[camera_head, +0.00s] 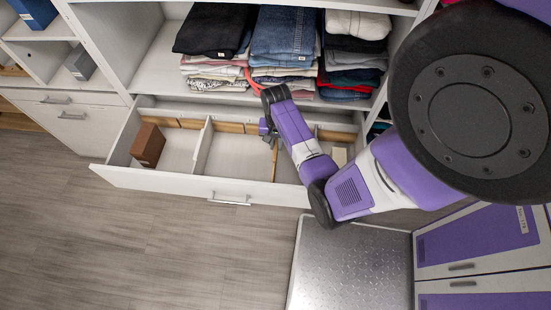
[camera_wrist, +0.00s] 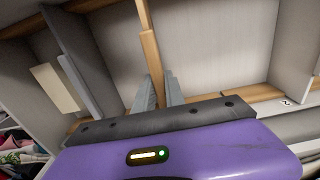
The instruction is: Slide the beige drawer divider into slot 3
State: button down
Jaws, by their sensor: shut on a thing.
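The beige drawer divider (camera_head: 275,164) shows edge-on as a thin tan strip in the open white drawer (camera_head: 150,181). In the wrist view the divider (camera_wrist: 150,50) runs away from between my two grey fingers. My gripper (camera_head: 268,133) is over the rear half of the drawer; in the wrist view my gripper (camera_wrist: 160,93) is shut on the divider. A white divider (camera_head: 203,146) stands to its left in the head view. A wooden strip (camera_head: 231,127) runs along the drawer's back. A small label "2" (camera_wrist: 287,102) shows on a rail. Whether the held divider sits in a slot cannot be told.
A brown box (camera_head: 147,145) is in the drawer's left compartment. A cream block (camera_head: 339,156) lies at the right, partly behind my arm. Folded jeans (camera_head: 284,38) and other clothes are stacked on the shelf directly above. The floor (camera_head: 120,240) in front is clear.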

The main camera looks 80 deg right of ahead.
jog(key=shift+r+p, duration=1.6)
jog(key=shift+r, duration=0.15)
